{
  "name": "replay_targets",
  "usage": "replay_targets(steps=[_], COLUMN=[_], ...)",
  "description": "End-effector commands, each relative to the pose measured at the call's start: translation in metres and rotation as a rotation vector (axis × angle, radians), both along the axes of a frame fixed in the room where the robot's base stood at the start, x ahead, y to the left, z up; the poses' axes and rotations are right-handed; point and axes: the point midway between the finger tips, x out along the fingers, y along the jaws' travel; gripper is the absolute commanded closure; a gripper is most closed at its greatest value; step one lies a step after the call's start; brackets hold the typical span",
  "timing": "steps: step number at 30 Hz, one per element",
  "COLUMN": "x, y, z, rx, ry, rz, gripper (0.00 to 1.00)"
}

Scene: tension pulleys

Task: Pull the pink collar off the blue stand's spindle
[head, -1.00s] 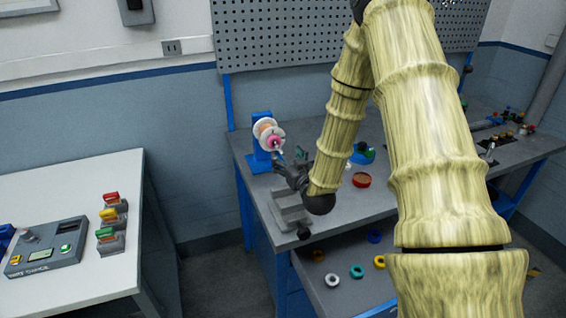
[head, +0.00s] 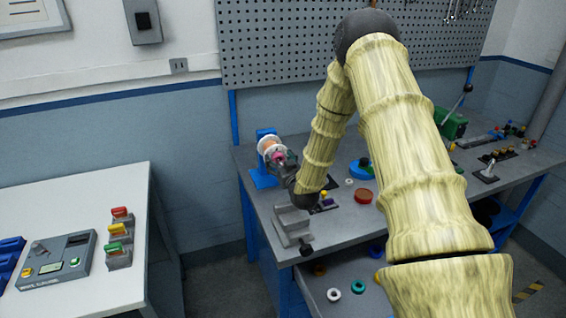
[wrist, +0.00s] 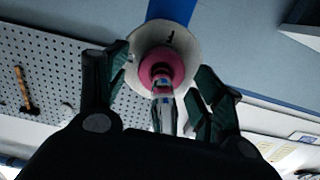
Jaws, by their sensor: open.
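The blue stand (head: 262,179) is on the workbench, with a white-flanged spool on its spindle. The pink collar (head: 279,156) is on the front of the spool, and part of it is hidden by my gripper (head: 286,166). In the wrist view the pink collar (wrist: 161,69) sits against the white flange (wrist: 183,45), around the spindle, whose end (wrist: 162,112) points toward me. My gripper (wrist: 163,82) is open, with one finger on each side of the collar. I cannot tell whether the fingers touch it.
A grey stepped block (head: 291,224) stands at the bench's near edge. A red round container (head: 364,196) and a blue-and-green object (head: 361,169) are to the right. A pegboard (head: 300,45) is behind. Coloured rings lie on the lower shelf.

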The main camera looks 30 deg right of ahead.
Motion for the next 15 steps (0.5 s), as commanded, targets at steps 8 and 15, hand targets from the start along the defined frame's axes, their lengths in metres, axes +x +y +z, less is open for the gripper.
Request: replay_targets(steps=[8,15], x=[0.0019,0.0017], y=[-0.0008,-0.0010], z=[-0.0007,-0.0006], rx=[0.000,0.000], ry=[0.001,0.001], rz=[0.000,-0.001], gripper=[0.33,0.67])
